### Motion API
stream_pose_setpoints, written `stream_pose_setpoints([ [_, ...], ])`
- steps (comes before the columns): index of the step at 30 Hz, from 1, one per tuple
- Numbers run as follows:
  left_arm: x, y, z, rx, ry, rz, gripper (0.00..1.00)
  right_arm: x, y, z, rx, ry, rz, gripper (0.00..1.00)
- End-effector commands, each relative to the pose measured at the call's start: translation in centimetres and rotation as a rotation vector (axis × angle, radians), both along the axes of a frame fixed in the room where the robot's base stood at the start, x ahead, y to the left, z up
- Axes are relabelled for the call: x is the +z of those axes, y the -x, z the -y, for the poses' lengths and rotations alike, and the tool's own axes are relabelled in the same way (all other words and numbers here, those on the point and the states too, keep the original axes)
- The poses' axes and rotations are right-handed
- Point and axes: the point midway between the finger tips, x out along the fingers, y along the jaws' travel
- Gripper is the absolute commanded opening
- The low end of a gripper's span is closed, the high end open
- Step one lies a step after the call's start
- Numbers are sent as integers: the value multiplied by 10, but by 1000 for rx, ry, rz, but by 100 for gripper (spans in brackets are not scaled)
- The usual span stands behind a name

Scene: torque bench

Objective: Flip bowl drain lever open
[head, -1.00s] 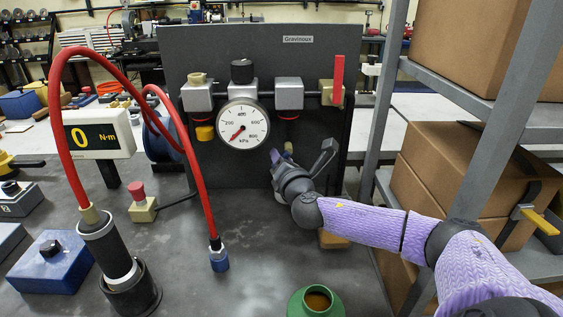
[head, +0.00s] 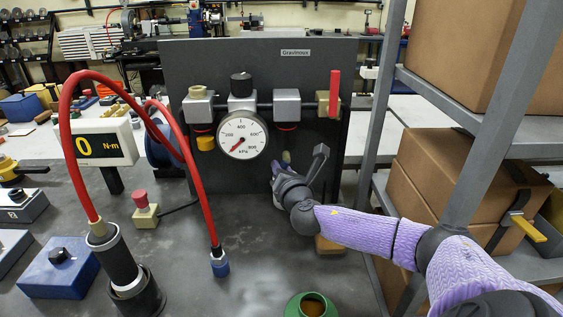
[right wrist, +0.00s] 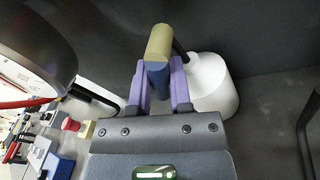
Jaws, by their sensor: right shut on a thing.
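My right gripper (head: 281,163) is at the lower front of the dark panel, below the right-hand grey block. In the right wrist view its two purple fingers (right wrist: 160,85) are closed on the sides of a blue piece with a beige end, which looks like the drain lever (right wrist: 159,44). The lever's pivot is hidden. My left gripper is not in view.
A round pressure gauge (head: 242,135) and a red-handled valve (head: 335,92) are on the panel (head: 225,60). A red hose (head: 190,165) arches at the left. A green pot (head: 311,304) stands in front.

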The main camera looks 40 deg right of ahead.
Motion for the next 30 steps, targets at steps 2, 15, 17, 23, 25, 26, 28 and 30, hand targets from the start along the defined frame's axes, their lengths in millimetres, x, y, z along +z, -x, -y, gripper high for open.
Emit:
stream_pose_setpoints([
  [2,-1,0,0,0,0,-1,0,-1,0,1,-1,3,1,0],
  [15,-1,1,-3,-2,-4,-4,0,0,1,0,-1,2,1,39],
  [17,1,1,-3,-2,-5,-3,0,0,4,-2,0,2,0,39],
  [23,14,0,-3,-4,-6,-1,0,3,36,-17,1,3,-3,39],
  [25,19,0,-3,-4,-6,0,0,5,50,-24,3,3,-2,39],
  [26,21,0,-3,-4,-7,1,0,5,56,-27,3,3,-4,39],
  [28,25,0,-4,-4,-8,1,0,5,70,-33,1,3,-3,39],
  [30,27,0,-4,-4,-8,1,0,5,79,-38,1,2,-1,39],
])
